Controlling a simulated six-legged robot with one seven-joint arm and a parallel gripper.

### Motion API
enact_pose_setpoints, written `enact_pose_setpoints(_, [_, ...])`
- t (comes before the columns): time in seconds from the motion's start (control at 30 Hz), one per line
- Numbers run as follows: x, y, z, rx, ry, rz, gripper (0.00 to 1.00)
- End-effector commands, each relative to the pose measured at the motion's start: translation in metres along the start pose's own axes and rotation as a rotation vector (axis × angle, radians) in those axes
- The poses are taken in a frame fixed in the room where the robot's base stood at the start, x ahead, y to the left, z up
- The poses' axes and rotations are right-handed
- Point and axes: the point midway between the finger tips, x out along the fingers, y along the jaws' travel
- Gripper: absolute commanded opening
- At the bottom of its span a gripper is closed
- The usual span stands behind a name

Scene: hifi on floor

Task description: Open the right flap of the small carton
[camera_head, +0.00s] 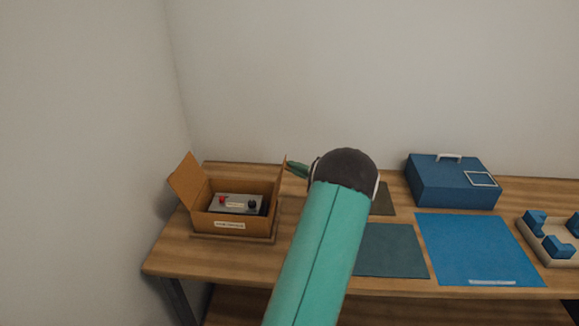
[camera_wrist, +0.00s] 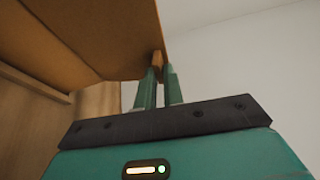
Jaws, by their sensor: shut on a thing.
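The small carton (camera_head: 205,222) is an open brown box with a pale label on its front, standing at the left end of the wooden table. Its left flap (camera_head: 187,179) leans outward. Its right flap (camera_head: 280,181) stands roughly upright and is seen nearly edge-on. My gripper (camera_head: 293,168) is at the upper edge of the right flap. In the wrist view the green fingers (camera_wrist: 161,76) are shut on the edge of the brown flap (camera_wrist: 100,35). My arm hides part of the table right of the carton.
A grey device (camera_head: 236,204) with red and black knobs sits inside the carton. To the right are a dark mat (camera_head: 390,250), a blue mat (camera_head: 475,250), a blue case (camera_head: 440,185) and a pale tray (camera_head: 552,254) with blue blocks. A wall rises behind and left.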

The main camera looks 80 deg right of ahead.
Motion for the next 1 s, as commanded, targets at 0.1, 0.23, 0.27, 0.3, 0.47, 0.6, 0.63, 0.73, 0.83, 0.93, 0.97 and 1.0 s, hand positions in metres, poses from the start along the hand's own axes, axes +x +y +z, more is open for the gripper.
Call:
enact_pose_setpoints(0.1, [-0.0045, 0.0100, -0.0004, 0.008, 0.001, 0.013, 0.00])
enact_pose_setpoints(0.23, [-0.0060, 0.0132, -0.0006, 0.011, 0.000, 0.015, 0.00])
enact_pose_setpoints(0.27, [-0.0061, 0.0138, -0.0005, 0.011, 0.000, 0.016, 0.00])
enact_pose_setpoints(0.3, [-0.0061, 0.0144, -0.0004, 0.012, -0.001, 0.016, 0.00])
enact_pose_setpoints(0.47, [-0.0055, 0.0158, 0.0001, 0.014, -0.001, 0.017, 0.00])
enact_pose_setpoints(0.6, [-0.0047, 0.0159, 0.0004, 0.015, -0.002, 0.017, 0.00])
enact_pose_setpoints(0.63, [-0.0045, 0.0159, 0.0005, 0.015, -0.003, 0.017, 0.00])
enact_pose_setpoints(0.73, [-0.0042, 0.0162, 0.0007, 0.015, -0.003, 0.017, 0.24])
enact_pose_setpoints(0.83, [-0.0044, 0.0149, 0.0004, 0.014, -0.003, 0.016, 0.29])
enact_pose_setpoints(0.93, [-0.0047, 0.0136, 0.0000, 0.012, -0.003, 0.014, 0.29])
enact_pose_setpoints(0.97, [-0.0048, 0.0132, -0.0001, 0.011, -0.003, 0.014, 0.29])
enact_pose_setpoints(1.0, [-0.0049, 0.0127, -0.0003, 0.011, -0.002, 0.013, 0.29])
